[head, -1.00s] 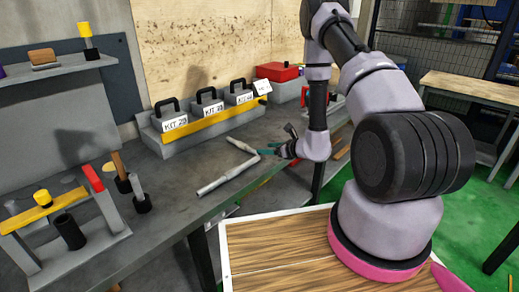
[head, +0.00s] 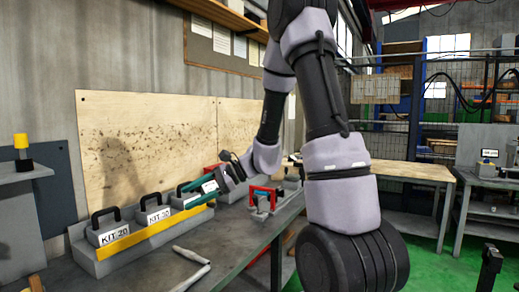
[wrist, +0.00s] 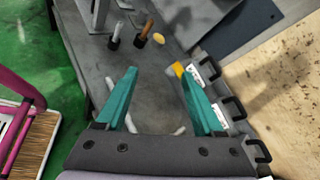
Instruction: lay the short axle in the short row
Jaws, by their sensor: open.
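The shorter-looking axle (head: 190,254) points toward the kit boxes. The longer one (head: 192,278) runs off the bottom edge. In the wrist view the longer axle (wrist: 104,89) passes behind the left finger, and the shorter one (wrist: 178,131) shows low between the fingers, partly hidden. My gripper (head: 183,198) is open and empty, its teal fingers above the bench by the kit rack; it also shows in the wrist view (wrist: 155,70). I cannot identify the short row.
A grey rack with a yellow front strip (head: 140,236) holds labelled kit boxes along the wall. A red-and-grey fixture (head: 263,200) stands right of my gripper. Upright tools (wrist: 115,38) stand at the bench's other end. Bare bench (head: 240,243) lies in front of the rack.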

